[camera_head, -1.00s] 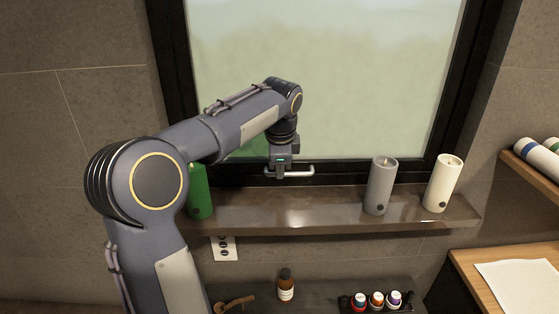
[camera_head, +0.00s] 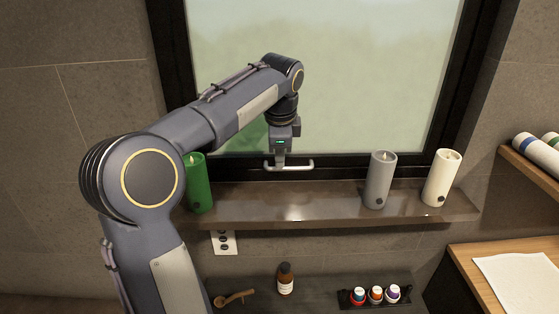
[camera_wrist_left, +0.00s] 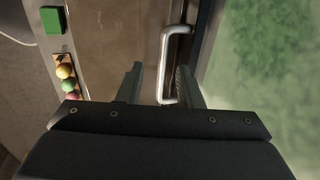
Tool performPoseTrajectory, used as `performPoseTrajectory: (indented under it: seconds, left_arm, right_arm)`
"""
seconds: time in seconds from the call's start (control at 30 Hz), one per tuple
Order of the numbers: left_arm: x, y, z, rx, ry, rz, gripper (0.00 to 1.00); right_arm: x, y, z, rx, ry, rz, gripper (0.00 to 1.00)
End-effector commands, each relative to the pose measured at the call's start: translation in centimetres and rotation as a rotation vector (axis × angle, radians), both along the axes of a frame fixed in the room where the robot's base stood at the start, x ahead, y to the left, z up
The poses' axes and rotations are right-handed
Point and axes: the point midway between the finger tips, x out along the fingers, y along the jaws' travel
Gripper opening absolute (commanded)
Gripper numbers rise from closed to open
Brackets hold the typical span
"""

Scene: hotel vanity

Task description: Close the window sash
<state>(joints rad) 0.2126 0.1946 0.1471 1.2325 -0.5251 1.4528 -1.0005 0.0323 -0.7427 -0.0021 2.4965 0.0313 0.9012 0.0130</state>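The window sash (camera_head: 325,75) is a pane in a dark frame behind the shelf. Its pale metal bar handle (camera_head: 302,166) is on the lower rail, and it also shows in the left wrist view (camera_wrist_left: 165,62). How far the sash stands open I cannot tell. My left gripper (camera_head: 279,164) points down at the left part of the handle. In the left wrist view its two fingers (camera_wrist_left: 160,85) are apart, with the handle appearing between them, nearer the right finger. Contact is not clear. My right gripper is not in view.
A green candle (camera_head: 198,185), a grey candle (camera_head: 381,180) and a white candle (camera_head: 442,178) stand on the stone shelf (camera_head: 310,208) below the window. Shelf space between green and grey is clear. A brown bottle (camera_head: 285,282) and a tray of small bottles (camera_head: 350,304) sit lower.

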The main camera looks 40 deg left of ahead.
Motion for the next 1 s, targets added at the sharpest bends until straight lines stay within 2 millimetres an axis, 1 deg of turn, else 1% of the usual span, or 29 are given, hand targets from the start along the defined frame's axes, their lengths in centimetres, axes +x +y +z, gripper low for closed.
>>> performPoseTrajectory:
  seconds: [0.03,0.1,0.2,0.3,0.87,0.97,1.0]
  left_arm:
    - [-0.1,-0.2,1.0,0.001,-0.003,-0.001,0.33]
    - [-0.4,-0.4,2.1,0.000,-0.003,-0.001,0.33]
    - [-0.6,-0.6,3.2,0.000,-0.002,-0.002,0.33]
    - [-0.8,-0.7,3.8,-0.001,0.000,-0.001,0.33]
    - [-0.9,-0.7,3.9,-0.001,0.001,0.000,0.33]
    - [-1.5,-1.2,3.8,-0.013,-0.010,0.014,0.33]
    - [-2.1,-1.6,3.7,-0.026,-0.022,0.029,0.33]
  right_arm:
    - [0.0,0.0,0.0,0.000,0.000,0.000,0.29]
    - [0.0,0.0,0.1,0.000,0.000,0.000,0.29]
    - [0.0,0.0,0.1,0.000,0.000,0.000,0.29]
    - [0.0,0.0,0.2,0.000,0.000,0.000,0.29]
    - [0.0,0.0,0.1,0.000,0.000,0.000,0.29]
    - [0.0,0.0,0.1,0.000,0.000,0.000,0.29]
    - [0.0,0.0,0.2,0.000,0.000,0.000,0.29]
